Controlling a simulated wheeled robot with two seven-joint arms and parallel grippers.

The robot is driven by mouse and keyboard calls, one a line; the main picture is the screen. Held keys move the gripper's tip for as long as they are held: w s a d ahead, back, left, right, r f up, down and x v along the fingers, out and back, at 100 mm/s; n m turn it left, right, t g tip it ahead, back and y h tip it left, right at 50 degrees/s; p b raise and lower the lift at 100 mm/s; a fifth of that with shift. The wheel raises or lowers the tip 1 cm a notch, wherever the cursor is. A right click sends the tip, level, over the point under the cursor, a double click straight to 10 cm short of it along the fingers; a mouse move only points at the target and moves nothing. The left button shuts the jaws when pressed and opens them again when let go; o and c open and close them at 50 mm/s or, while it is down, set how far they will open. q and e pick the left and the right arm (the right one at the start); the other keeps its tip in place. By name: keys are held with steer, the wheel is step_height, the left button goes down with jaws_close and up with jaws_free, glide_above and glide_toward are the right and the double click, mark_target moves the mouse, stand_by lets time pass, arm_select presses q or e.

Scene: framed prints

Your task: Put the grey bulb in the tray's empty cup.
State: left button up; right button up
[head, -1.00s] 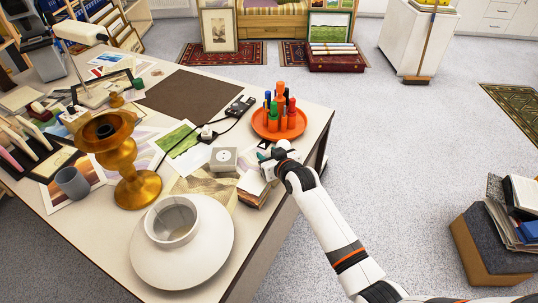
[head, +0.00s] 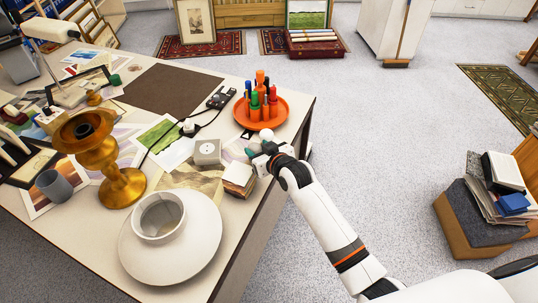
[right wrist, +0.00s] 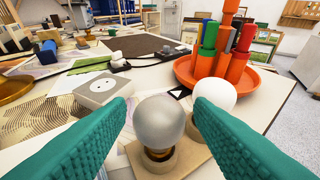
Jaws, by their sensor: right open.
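The grey bulb (right wrist: 160,122) stands upright in the right wrist view, its brass base in or just over a round beige cup on a pale wooden tray (right wrist: 188,157). I cannot tell how fully it is seated. A white bulb (right wrist: 216,93) stands in another cup behind it to the right; it also shows in the head view (head: 266,134). My right gripper (right wrist: 161,103) is open, with its teal fingers on either side of the grey bulb and narrow gaps between. In the head view the right gripper (head: 257,151) largely hides the tray and grey bulb.
An orange dish (head: 280,113) with upright coloured pens stands just behind the bulbs. A brass candlestick-like stand (head: 122,187) and a white bowl on a plate (head: 160,217) are further left.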

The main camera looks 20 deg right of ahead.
steer(key=v, duration=0.7)
steer(key=shift+s, duration=0.2)
